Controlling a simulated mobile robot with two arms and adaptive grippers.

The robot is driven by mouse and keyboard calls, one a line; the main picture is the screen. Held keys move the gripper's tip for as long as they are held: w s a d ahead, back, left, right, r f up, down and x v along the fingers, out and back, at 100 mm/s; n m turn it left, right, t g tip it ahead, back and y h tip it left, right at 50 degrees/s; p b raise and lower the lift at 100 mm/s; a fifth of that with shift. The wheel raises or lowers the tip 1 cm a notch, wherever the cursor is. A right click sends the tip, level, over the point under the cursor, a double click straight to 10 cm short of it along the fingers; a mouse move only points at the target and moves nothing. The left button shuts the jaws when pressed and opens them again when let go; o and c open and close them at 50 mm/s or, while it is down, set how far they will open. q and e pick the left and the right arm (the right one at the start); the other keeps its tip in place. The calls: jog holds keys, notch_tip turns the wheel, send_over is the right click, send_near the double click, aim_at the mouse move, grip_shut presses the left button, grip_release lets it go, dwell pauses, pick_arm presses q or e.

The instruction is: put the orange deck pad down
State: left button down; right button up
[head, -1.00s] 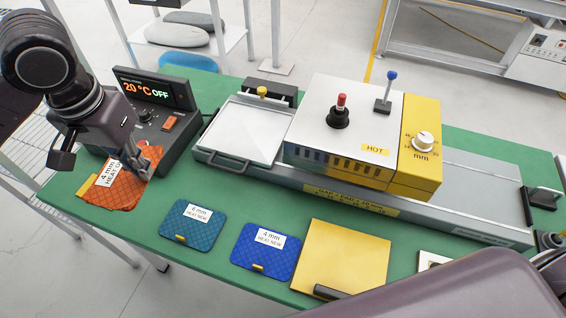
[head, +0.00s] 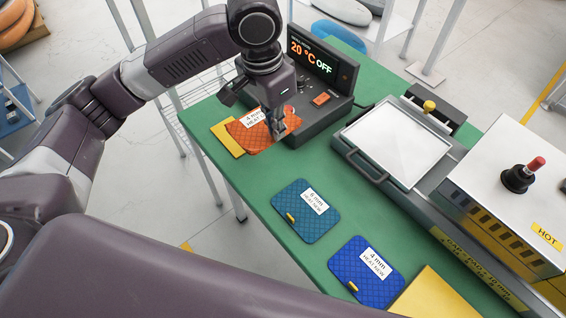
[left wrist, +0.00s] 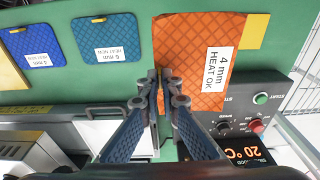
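The orange deck pad (head: 252,133) is at the table's far left corner in the head view, beside the control box. Its white label reads "4 mm HEAT OK" in the left wrist view (left wrist: 190,70). My left gripper (head: 279,136) is at the pad's right edge, pointing down. In the left wrist view its fingers (left wrist: 165,74) are close together at the pad's edge and appear shut on it. The pad overlaps a yellow plate (head: 228,139). Whether the pad rests fully on it is hard to tell. My right gripper is not in view.
The control box (head: 322,85) reads 20 °C OFF, close behind the gripper. A teal pad (head: 300,225) and a blue pad (head: 355,285) lie along the front edge. A press with a white plate (head: 395,140) stands right. Bare green table (head: 305,160) lies between.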

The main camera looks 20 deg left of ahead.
pick_arm(q)
notch_tip(320, 180, down, 15)
jog(key=shift+r, duration=0.2)
dwell(0.3)
jog(key=c, duration=2.2)
grip_release()
jog(key=shift+p, duration=0.3)
jog(key=shift+o, duration=0.2)
